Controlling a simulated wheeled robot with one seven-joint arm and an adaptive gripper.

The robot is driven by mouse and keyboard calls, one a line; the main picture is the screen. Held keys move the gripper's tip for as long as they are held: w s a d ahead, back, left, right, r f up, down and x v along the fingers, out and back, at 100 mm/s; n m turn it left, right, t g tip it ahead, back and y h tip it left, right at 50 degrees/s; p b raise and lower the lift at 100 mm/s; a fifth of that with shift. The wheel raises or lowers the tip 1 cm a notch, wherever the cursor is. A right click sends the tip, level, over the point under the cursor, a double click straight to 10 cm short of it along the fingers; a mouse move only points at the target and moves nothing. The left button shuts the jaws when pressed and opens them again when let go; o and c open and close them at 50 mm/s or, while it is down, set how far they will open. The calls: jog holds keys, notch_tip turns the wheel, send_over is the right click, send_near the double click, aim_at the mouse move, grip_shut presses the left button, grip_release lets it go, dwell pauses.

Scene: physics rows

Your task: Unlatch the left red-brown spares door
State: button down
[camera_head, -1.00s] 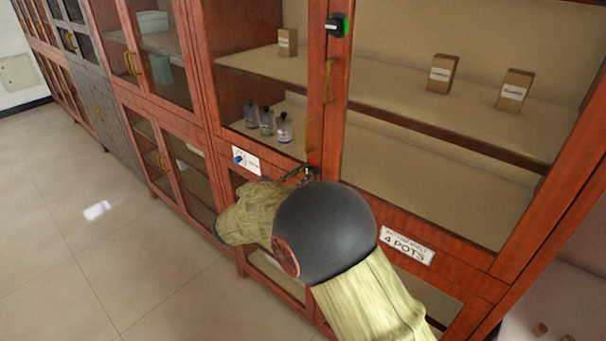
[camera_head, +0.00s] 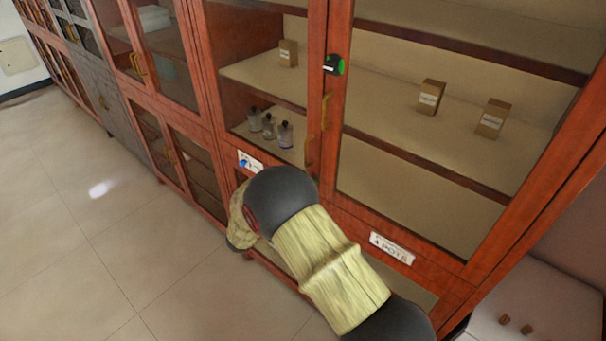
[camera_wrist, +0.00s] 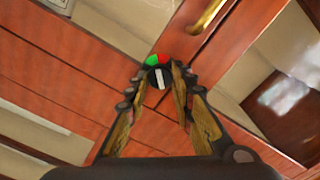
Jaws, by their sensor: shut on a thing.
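A black knob (camera_head: 333,64) with a green mark sits high at the door seam. In the wrist view, another black knob (camera_wrist: 158,80) with a white line sits between my fingertips, green and red marks beside it. My gripper (camera_wrist: 159,86) is shut on this knob, below a brass handle (camera_wrist: 208,15). In the head view my arm hides the gripper and the lower knob.
Small boxes (camera_head: 431,97) and several dark bottles (camera_head: 269,126) stand on shelves behind glass. A "4 POTS" label (camera_head: 392,248) is below the right door. A white surface (camera_head: 545,300) with small brown items is at right. Open tiled floor (camera_head: 70,250) lies left.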

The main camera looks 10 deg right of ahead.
jog(key=n+p, duration=0.8)
jog(key=p, duration=0.1)
jog(key=shift+n, duration=0.4)
jog(key=c, duration=1.6)
grip_release()
jog(key=shift+o, duration=0.5)
jog(key=v, duration=1.2)
